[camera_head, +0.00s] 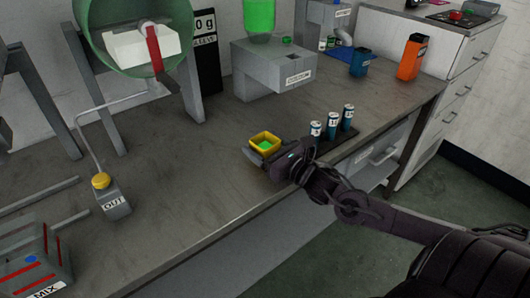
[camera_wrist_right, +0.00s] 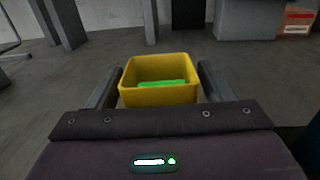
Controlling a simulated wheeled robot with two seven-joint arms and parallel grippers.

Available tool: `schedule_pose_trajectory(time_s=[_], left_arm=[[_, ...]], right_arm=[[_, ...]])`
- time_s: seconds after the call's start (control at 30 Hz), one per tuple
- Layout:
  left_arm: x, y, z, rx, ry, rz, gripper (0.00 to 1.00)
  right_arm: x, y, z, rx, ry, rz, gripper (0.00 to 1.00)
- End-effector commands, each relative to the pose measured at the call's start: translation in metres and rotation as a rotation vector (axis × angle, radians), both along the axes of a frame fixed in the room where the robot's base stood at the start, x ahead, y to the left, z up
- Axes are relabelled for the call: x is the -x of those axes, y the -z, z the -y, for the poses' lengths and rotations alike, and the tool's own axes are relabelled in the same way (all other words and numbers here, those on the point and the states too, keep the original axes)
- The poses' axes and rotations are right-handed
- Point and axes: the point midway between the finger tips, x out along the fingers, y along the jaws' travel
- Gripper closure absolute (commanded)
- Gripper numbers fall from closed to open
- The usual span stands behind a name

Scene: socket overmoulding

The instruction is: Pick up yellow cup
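The yellow cup (camera_head: 265,137) is a small square cup with green material inside. It stands on the grey bench near its front edge. My right gripper (camera_head: 262,150) reaches it from the front right. In the right wrist view the cup (camera_wrist_right: 158,92) sits between the two fingers of the gripper (camera_wrist_right: 160,88), one on each side. A small gap shows between the fingers and the cup walls, so the gripper is open around it. My left gripper is not in view.
A grey dispenser (camera_head: 275,68) is behind the cup. An OUT button box (camera_head: 113,200) and a MIX box (camera_head: 36,258) are at left. The bench left of the cup (camera_head: 195,165) is clear.

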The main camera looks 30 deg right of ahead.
Motion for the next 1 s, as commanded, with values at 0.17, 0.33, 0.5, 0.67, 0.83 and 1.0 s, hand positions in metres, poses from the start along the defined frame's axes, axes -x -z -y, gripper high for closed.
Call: schedule_pose_trajectory(time_s=[0.17, 0.33, 0.5, 0.67, 0.83, 1.0], left_arm=[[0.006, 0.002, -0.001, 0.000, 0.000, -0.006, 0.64], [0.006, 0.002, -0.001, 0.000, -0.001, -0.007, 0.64], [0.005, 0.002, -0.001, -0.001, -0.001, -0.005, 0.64], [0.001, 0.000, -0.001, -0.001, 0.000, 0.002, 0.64], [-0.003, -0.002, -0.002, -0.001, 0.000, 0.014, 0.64], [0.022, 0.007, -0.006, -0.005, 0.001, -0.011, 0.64]], right_arm=[[0.000, 0.000, 0.000, 0.000, 0.000, 0.000, 0.50], [0.000, -0.001, 0.000, 0.000, 0.000, 0.001, 0.67], [0.000, -0.001, 0.000, 0.000, 0.000, 0.001, 0.67], [0.000, -0.007, 0.000, 0.001, -0.001, 0.002, 0.67], [0.000, -0.028, 0.000, 0.002, -0.002, 0.003, 0.67], [0.000, -0.070, -0.001, 0.004, -0.003, 0.004, 0.67]])
